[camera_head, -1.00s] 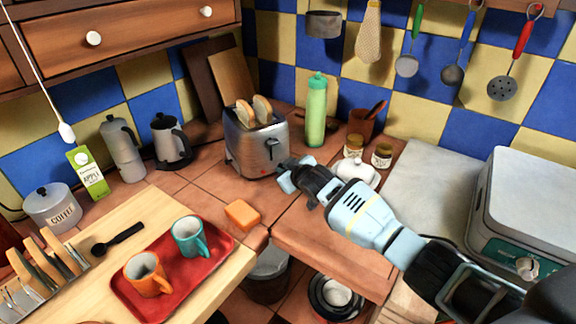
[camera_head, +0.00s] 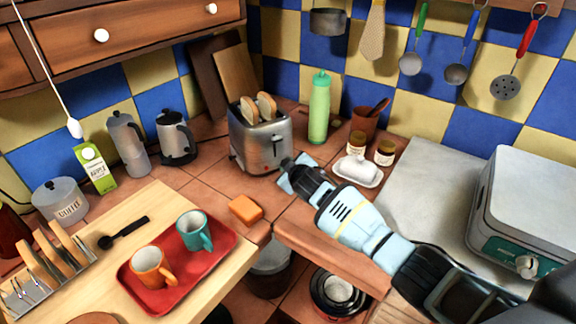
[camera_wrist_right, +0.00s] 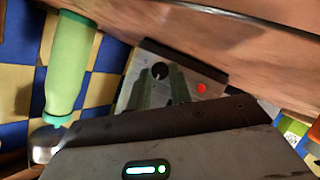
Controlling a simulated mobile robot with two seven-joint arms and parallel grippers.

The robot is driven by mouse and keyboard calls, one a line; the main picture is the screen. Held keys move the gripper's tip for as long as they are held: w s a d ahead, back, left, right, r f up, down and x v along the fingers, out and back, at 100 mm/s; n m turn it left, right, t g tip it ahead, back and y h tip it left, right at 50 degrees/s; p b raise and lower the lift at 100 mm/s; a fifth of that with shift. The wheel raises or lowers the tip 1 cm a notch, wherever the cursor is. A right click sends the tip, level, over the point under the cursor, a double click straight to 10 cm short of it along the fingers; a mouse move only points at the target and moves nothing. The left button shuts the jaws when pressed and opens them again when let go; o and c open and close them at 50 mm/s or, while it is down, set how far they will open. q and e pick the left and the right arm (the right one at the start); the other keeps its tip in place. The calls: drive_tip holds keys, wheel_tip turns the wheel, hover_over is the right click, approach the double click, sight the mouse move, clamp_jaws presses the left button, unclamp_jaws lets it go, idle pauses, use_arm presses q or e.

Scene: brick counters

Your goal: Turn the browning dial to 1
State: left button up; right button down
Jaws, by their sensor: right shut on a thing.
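The silver toaster (camera_head: 248,148) stands on the tiled counter with two slices of bread in its top. In the right wrist view its end face shows the black browning dial (camera_wrist_right: 160,71) and a red button (camera_wrist_right: 201,88). My right gripper (camera_head: 287,177) is at the lower right end of the toaster. In the wrist view its fingers (camera_wrist_right: 163,88) are at the dial and shut on it. The fingers hide part of the dial, and I cannot read its setting. In the head view the dial is hidden. My left gripper is not in view.
A green bottle (camera_head: 319,108) stands behind the toaster's right end. A white butter dish (camera_head: 358,171) and small jars (camera_head: 384,152) are close beside my right gripper. An orange sponge (camera_head: 245,209) lies in front. A red tray (camera_head: 170,296) holds two mugs.

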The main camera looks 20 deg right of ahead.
drive_tip(key=c, duration=1.3)
unclamp_jaws()
drive_tip(key=shift+s+r, duration=0.3)
drive_tip(key=shift+s, duration=0.05)
drive_tip(key=p+v, duration=0.2)
drive_tip(key=v, duration=0.3)
drive_tip(key=shift+s+r, duration=0.3)
drive_tip(key=shift+s, duration=0.45)
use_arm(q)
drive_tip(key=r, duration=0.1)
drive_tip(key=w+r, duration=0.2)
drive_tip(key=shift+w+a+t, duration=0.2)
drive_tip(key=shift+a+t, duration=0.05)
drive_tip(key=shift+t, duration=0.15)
use_arm(e)
drive_tip(key=shift+s, duration=0.2)
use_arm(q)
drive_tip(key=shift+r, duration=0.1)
